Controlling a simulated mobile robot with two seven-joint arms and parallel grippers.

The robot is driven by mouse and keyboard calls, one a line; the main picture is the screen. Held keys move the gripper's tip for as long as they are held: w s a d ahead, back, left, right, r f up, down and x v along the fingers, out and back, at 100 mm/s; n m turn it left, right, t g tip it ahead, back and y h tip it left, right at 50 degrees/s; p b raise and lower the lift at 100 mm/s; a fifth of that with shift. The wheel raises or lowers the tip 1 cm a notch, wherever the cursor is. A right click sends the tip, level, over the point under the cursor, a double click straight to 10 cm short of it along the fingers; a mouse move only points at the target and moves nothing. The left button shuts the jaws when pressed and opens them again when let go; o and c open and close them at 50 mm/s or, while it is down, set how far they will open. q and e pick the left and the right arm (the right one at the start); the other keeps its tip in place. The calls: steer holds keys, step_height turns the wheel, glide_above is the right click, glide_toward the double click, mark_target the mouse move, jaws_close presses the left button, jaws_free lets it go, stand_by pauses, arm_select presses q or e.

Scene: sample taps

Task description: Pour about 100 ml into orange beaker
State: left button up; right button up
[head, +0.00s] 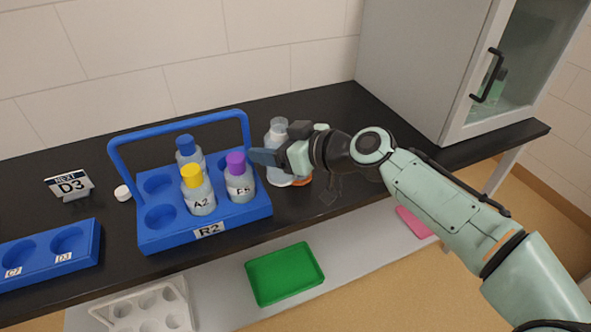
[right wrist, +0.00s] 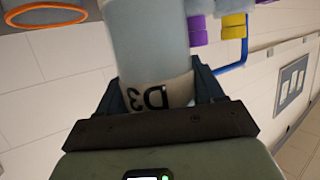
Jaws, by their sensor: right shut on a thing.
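My right gripper (head: 268,160) is shut on a clear bottle (head: 278,130) to the right of the blue rack. In the right wrist view the bottle (right wrist: 148,40) stands between the fingers (right wrist: 160,100), and its label reads D3. The bottle looks roughly upright and has no cap that I can see. An orange rim (right wrist: 45,14), apparently the orange beaker's, shows beside the bottle in the right wrist view. In the head view only a bit of orange (head: 304,182) shows below my gripper; the rest is hidden. My left gripper is out of view.
A blue rack (head: 155,243) labelled R2 holds bottles with blue, yellow and purple caps. A sign (head: 69,184) reads NEXT D3, with a white cap (head: 123,192) beside it. Another blue rack (head: 45,262) is at left. A green tray (head: 285,273) lies below the counter. A cabinet (head: 415,60) stands at right.

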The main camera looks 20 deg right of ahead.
steer(key=shift+s+a+f, duration=0.1)
steer(key=shift+s+a, duration=0.1)
steer(key=shift+a, duration=0.05)
